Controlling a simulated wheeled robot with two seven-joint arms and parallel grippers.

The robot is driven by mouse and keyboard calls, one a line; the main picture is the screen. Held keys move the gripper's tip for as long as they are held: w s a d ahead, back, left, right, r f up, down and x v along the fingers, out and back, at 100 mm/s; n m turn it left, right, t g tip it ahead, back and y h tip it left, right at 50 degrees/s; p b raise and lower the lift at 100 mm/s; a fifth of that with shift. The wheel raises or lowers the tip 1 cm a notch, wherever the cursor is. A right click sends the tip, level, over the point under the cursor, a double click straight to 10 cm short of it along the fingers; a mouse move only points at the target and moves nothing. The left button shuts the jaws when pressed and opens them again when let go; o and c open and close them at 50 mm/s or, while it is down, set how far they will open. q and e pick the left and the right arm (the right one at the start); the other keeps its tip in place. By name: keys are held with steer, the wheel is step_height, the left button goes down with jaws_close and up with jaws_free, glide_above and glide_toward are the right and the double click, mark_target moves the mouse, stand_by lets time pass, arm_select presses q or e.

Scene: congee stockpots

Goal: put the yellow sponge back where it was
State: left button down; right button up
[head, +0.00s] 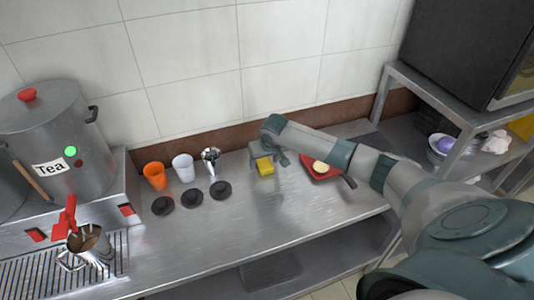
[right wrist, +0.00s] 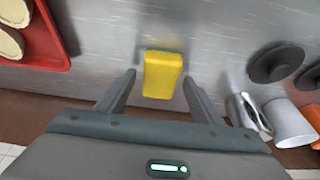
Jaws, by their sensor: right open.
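The yellow sponge (head: 265,168) lies on the steel counter (head: 285,210), in front of the back wall. In the right wrist view the sponge (right wrist: 162,74) is a plain yellow block near the middle. My right gripper (head: 267,155) is over the sponge in the head view. In the right wrist view its two fingers (right wrist: 159,80) are apart, one on each side of the sponge, with a gap on both sides. Whether the fingertips are down at the sponge's height I cannot tell. My left gripper does not show.
Right of the sponge is a red tray (head: 322,172) with pale round items. To its left are an orange cup (head: 155,175), a white cup (head: 183,167), a metal utensil (head: 210,156) and dark discs (head: 191,197). A tea stockpot (head: 62,140) stands at the far left.

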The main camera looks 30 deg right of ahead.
steer(key=b+v, duration=0.2)
steer(key=v, duration=0.9)
steer(key=shift+r+b, duration=0.3)
steer(key=shift+s, duration=0.1)
stand_by(2.2)
